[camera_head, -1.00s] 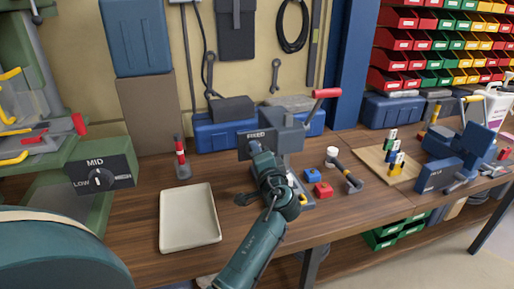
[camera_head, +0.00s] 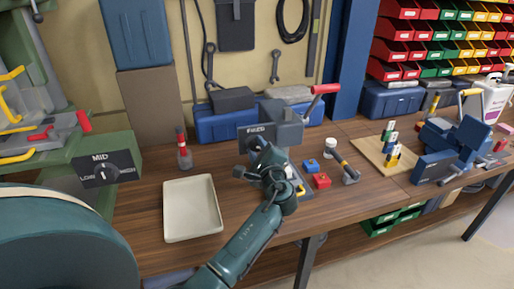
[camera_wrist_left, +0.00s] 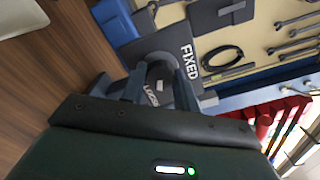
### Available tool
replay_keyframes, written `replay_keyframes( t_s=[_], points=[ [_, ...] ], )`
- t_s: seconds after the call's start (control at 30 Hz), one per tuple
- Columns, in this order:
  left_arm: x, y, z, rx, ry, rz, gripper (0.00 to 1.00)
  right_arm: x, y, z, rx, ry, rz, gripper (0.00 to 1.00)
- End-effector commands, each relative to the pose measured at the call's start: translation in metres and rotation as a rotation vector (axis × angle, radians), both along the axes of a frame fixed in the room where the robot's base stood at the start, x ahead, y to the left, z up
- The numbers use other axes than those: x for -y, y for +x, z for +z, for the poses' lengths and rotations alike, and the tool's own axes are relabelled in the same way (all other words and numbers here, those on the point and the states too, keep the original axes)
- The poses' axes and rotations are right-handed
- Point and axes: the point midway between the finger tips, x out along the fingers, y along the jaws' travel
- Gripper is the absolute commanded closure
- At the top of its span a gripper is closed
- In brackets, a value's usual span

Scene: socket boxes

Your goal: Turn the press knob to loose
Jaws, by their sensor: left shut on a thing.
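The grey press (camera_head: 284,130) stands on the workbench, with a red-ended lever at its upper right. Its dark front plate (camera_head: 268,129) bears the word FIXED. In the left wrist view the plate (camera_wrist_left: 190,38) shows FIXED, and a LOOSE label lies near the fingers. My left gripper (camera_head: 256,147) is at the front of the press, and its hand hides most of the knob. In the left wrist view the gripper's fingers (camera_wrist_left: 160,86) are shut on the round grey knob (camera_wrist_left: 160,68). The knob's exact pointer direction is hard to tell. My right gripper is not in view.
A cream tray (camera_head: 191,209) lies left of my left arm. Blue and red blocks (camera_head: 321,180) and a hammer (camera_head: 344,167) lie right of the press. A machine with a MID dial (camera_head: 101,171) stands at the left. A blue vise (camera_head: 458,146) is at the right.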

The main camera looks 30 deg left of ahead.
Motion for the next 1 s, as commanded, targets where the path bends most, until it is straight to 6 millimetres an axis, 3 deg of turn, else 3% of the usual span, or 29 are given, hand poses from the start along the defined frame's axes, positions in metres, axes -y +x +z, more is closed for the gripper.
replay_keyframes(
  t_s=[0.8,0.83,1.0],
  points=[
    [-0.0004,0.0005,0.0015,-0.085,0.077,0.0,0.93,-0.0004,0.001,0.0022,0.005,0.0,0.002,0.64],
    [-0.0004,0.0005,0.0015,-0.085,0.077,0.0,0.67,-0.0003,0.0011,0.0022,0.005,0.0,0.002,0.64],
    [-0.0003,0.0002,0.001,-0.086,0.076,0.0,0.53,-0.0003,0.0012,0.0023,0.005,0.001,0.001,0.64]
  ],
)
